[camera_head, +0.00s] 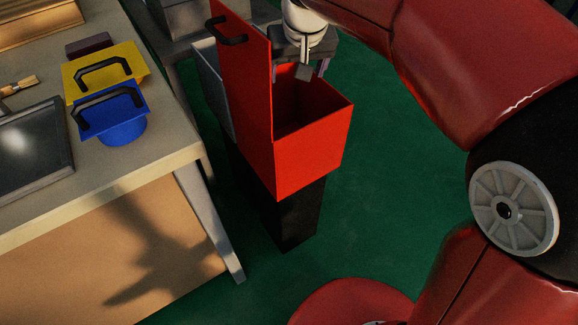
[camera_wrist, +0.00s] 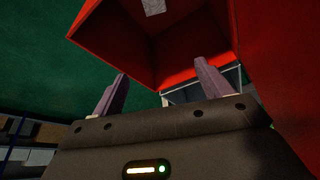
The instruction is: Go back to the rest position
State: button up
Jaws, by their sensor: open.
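My gripper (camera_head: 305,72) is above the open red bin (camera_head: 312,150), close to the bin's tall red panel. In the wrist view the two purple-grey fingers of my gripper (camera_wrist: 158,88) stand well apart with nothing between them. The red bin also shows beyond the fingers in the wrist view (camera_wrist: 120,42). A small pale piece (camera_wrist: 153,6) shows inside the bin there; I cannot tell what it is. My red arm reaches in from the right of the head view.
A bench (camera_head: 150,170) at left holds a yellow handled piece (camera_head: 108,68), a blue handled piece (camera_head: 118,118), a brush (camera_head: 20,85) and a dark tray (camera_head: 35,148). The bin sits on a black stand (camera_head: 285,220). Green floor (camera_head: 410,190) is clear right of the bin.

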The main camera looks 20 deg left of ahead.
jog(key=shift+v, duration=1.85)
jog(key=shift+d, duration=0.1)
